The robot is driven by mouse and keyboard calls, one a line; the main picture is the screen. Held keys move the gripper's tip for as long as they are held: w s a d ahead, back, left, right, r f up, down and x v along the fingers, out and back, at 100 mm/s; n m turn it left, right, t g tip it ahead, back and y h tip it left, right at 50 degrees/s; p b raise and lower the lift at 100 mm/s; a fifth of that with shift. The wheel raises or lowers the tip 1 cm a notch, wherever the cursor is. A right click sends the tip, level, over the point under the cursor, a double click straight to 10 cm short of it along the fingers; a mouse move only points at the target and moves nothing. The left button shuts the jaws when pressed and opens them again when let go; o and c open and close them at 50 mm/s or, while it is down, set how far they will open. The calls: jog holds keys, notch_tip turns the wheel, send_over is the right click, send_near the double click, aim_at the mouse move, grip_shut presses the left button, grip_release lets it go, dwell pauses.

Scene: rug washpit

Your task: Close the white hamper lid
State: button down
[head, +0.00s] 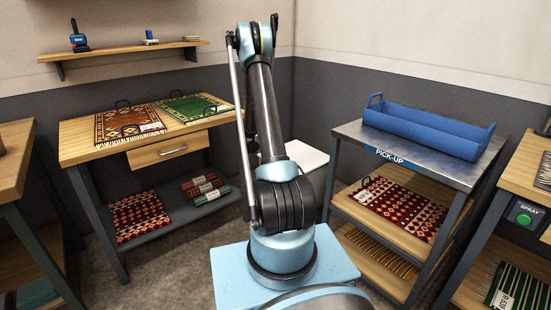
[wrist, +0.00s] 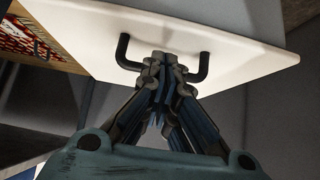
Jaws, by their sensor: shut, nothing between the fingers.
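The white hamper lid (wrist: 95,38) fills the top of the wrist view as a flat white panel with a black bar handle (wrist: 124,50). My gripper (wrist: 165,60) is shut and empty, its fingertips in front of the middle of the handle. Whether they touch the handle or lid I cannot tell. In the head view part of the white lid (head: 308,157) shows behind my arm, in the corner between bench and rack. The hamper body and my gripper are hidden there, and how far the lid stands open is unclear.
A wooden bench (head: 75,148) with rugs stands left of the lid, its drawer (head: 170,151) facing out. A metal pick-up rack (head: 352,131) holding a blue tray (head: 425,131) stands close on the right. Some bare floor (head: 185,255) shows in front of the bench.

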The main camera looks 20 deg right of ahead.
jog(key=shift+a, duration=0.2)
jog(key=shift+r, duration=0.2)
jog(key=r, duration=0.1)
jog(key=d+r, duration=0.1)
jog(key=r, duration=0.1)
jog(key=shift+w+r, duration=0.1)
jog(key=shift+r, duration=0.05)
jog(key=s+a+f, duration=0.1)
jog(key=s+a, duration=0.2)
jog(key=a, duration=0.6)
jog(key=s+a+r+n+y, duration=0.2)
jog(key=s+r+n, duration=0.1)
jog(key=s+r, duration=0.65)
jog(key=s+a+r+n+y, duration=0.2)
jog(key=s+r+n, duration=0.2)
jog(key=s+r, duration=0.6)
jog(key=s+a+f+n+y, duration=0.1)
jog(key=s+a+n, duration=0.1)
jog(key=s, duration=0.7)
jog(key=s+a+f+n+y, duration=0.1)
jog(key=s+a+n, duration=0.1)
jog(key=s, duration=0.7)
jog(key=s+a+f+n+g+y, duration=0.1)
jog(key=s+a+n+y, duration=0.1)
jog(key=s, duration=0.7)
jog(key=shift+a+f+n, duration=0.2)
jog(key=shift+a+n, duration=0.2)
jog(key=shift+n, duration=0.1)
jog(key=shift+s, duration=0.1)
